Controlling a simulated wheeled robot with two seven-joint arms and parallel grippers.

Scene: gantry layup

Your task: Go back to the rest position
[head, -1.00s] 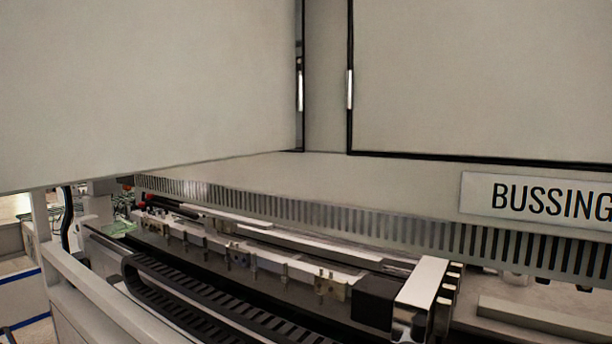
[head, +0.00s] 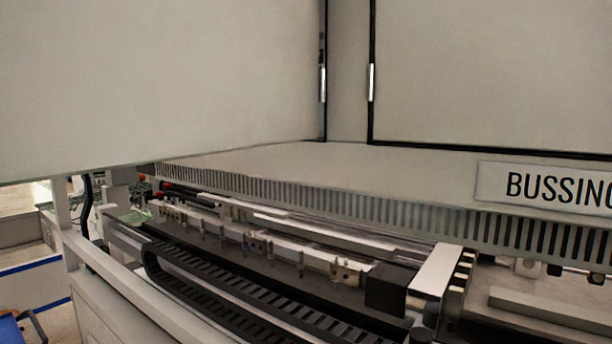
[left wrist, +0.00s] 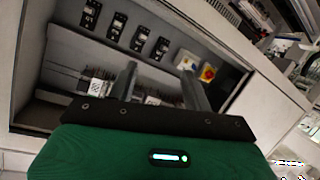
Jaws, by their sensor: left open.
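My left gripper (left wrist: 160,92) shows in the left wrist view. Its two grey fingers stand well apart, with nothing between them, and its green body fills the bottom of that view. Beyond the fingers is an open cabinet recess (left wrist: 60,60) with several black switch modules (left wrist: 115,27) on its back panel. A red and yellow rotary switch (left wrist: 208,72) sits to the right of the fingers, and I cannot tell how far away it is. Neither gripper shows in the head view, and the right one is in no frame.
The bussing machine's long gantry bed, with a black cable chain (head: 215,295), runs across the head view. A white end block (head: 436,270) stands at its right. Large grey panels (head: 150,80) hang above, with a "BUSSING" sign (head: 545,189).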

